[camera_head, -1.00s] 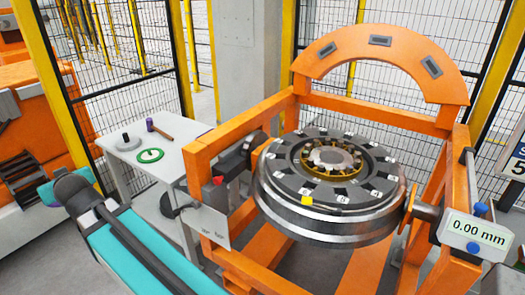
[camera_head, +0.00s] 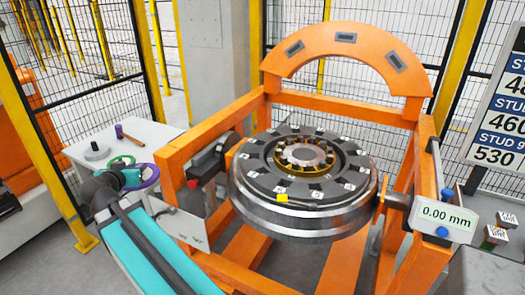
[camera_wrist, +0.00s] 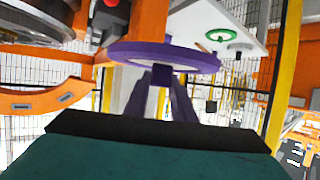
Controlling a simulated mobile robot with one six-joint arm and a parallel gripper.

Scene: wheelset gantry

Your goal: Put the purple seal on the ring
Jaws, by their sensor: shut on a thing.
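The purple seal (camera_head: 150,176) is a flat hoop at the left of the gantry in the head view. In the wrist view the purple seal (camera_wrist: 120,53) lies across the top middle, seen nearly edge-on. My gripper (camera_wrist: 161,80) is shut on its near rim. In the head view my gripper (camera_head: 132,180) is small and partly hidden by my arm. The wheel in the orange gantry carries a dark ring (camera_head: 335,160) with numbered marks and a gold-toothed hub (camera_head: 305,154) at its centre. The seal is apart from the wheel, to its left.
A white table (camera_head: 150,134) behind my gripper holds a green hoop (camera_head: 113,168), a grey disc (camera_head: 97,152) and a hammer-like tool (camera_head: 128,135). The orange gantry frame (camera_head: 178,160) stands between seal and wheel. A gauge reading 0.00 mm (camera_head: 448,215) is at right.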

